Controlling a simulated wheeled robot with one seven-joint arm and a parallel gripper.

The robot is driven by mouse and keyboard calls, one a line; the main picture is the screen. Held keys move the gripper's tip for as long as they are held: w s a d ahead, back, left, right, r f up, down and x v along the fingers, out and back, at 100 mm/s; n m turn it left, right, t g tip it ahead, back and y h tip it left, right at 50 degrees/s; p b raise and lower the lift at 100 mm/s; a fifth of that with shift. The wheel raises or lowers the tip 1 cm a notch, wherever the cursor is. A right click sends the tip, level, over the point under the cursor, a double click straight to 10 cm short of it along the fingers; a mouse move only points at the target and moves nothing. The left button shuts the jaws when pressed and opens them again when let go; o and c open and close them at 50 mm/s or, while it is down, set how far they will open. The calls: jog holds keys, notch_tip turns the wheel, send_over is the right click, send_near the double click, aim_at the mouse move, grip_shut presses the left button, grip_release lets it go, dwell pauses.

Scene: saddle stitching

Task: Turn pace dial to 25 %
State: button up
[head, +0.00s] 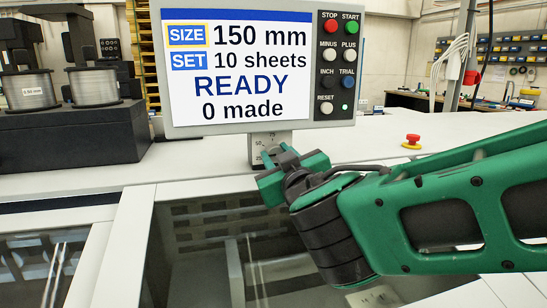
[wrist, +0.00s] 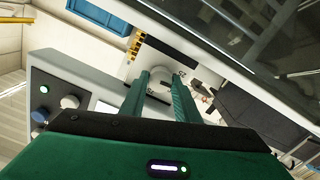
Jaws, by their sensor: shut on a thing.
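The pace dial (wrist: 160,84) is a pale round knob between my two green fingers in the wrist view. My gripper (wrist: 161,77) is shut on it. In the head view my gripper (head: 288,163) is in front of the small grey dial plate (head: 257,149) below the screen and hides the dial. Some scale figures show at the plate's top and left edge, small and partly covered. The dial's pointer is not readable, so I cannot tell its setting. The screen (head: 237,68) reads 150 mm, 10 sheets, READY, 0 made.
Push buttons (head: 338,64) sit right of the screen, including red STOP and green START. A red emergency button (head: 411,141) stands on the white machine top to the right. Wire spools (head: 92,86) stand at left. Dark glass covers (head: 200,235) lie in front.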

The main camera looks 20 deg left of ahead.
jog(key=n, duration=0.5)
jog(key=shift+s+a, duration=0.1)
dwell(0.7)
jog(key=o, duration=1.1)
jog(key=shift+s, duration=0.1)
jog(key=shift+c, duration=0.2)
jog(key=v, duration=1)
jog(key=shift+s+d, duration=0.15)
jog(key=shift+d, duration=0.2)
jog(key=shift+f, duration=0.1)
